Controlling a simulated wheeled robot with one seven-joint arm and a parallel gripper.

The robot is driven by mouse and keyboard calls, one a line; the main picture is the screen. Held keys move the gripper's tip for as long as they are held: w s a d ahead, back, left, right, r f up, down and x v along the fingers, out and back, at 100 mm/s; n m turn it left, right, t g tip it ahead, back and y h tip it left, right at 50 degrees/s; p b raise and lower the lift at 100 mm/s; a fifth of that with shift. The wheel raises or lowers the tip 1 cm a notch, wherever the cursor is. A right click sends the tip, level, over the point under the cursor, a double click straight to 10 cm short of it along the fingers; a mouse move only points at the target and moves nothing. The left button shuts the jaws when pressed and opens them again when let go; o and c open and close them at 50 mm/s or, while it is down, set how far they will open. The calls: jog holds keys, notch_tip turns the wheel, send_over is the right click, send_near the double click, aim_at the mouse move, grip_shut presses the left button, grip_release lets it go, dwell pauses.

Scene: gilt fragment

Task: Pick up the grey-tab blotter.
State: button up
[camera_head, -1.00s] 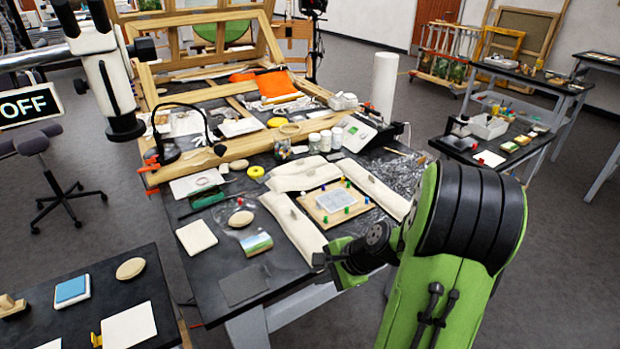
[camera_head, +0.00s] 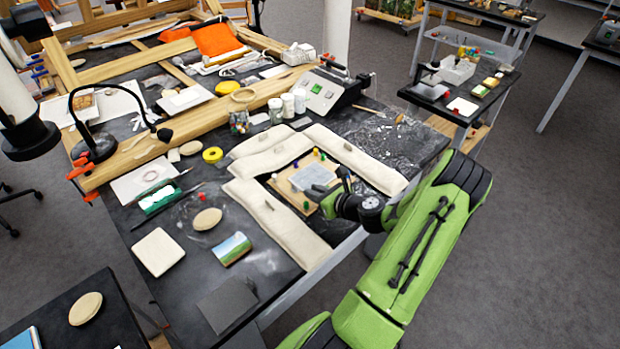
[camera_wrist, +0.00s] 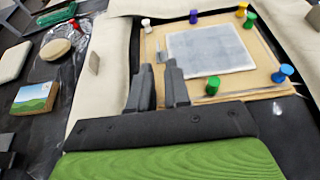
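I cannot tell for certain which thing is the grey-tab blotter. Long cream padded pieces (camera_head: 272,222) with small grey tabs lie around a wooden board on the black table; one also shows in the wrist view (camera_wrist: 102,72) with its tab upright. A plain cream square pad (camera_head: 158,251) lies at the table's left, with no tab visible. My gripper (camera_head: 330,187) is over the board's near right part in the head view.
The wooden board (camera_wrist: 200,92) carries a pale grey sheet (camera_wrist: 210,50) ringed by several coloured pins. A dark grey square (camera_head: 228,304), a landscape picture block (camera_head: 231,249) and an oval tan pad (camera_head: 207,219) lie left. A timber frame and desk lamp (camera_head: 95,146) stand behind.

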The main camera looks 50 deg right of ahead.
aim_at(296, 186)
jog(key=x, duration=0.8)
jog(key=shift+a, duration=0.15)
jog(key=shift+s, duration=0.1)
jog(key=shift+c, duration=0.6)
grip_shut()
